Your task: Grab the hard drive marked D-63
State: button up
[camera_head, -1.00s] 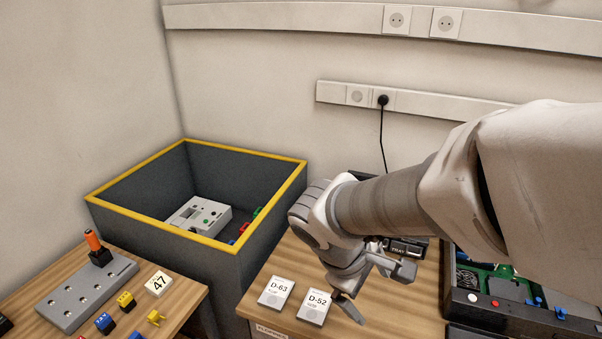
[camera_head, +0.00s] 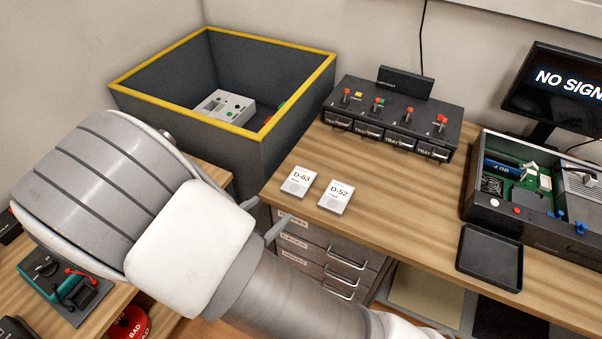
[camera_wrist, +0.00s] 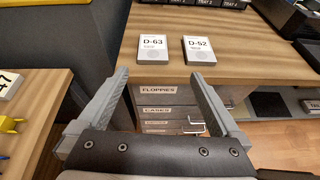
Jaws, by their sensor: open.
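The hard drive marked D-63 (camera_head: 299,181) lies flat on the wooden desk near its front left corner, label up. It also shows in the wrist view (camera_wrist: 153,48). The hard drive marked D-52 (camera_head: 335,196) lies just to its right, with a small gap between them; the wrist view shows it too (camera_wrist: 199,50). My gripper (camera_wrist: 158,82) is open and empty, its fingers spread in front of the desk edge, short of both drives. In the head view only its fingertips (camera_head: 276,223) show past my arm, which hides the rest.
A dark bin with a yellow rim (camera_head: 128,88) stands left of the desk. A tray unit with red switches (camera_head: 395,120) stands at the back. An open computer case (camera_head: 540,185) and a black tray (camera_head: 490,257) are at right. Labelled drawers (camera_head: 320,250) sit below the desk edge. Desk right of D-52 is clear.

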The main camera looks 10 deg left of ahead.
jog(key=n, duration=0.1)
send_near(299, 180)
jog(key=shift+w+d+f+t+y+b, duration=0.3)
jog(key=shift+w+d+f+b, duration=0.15)
jog(key=shift+f, duration=0.3)
jog(key=shift+x, duration=3)
jog(key=shift+r, duration=0.25)
jog(key=c, duration=1.2)
jog(key=shift+c, duration=0.6)
jog(key=shift+r, duration=0.1)
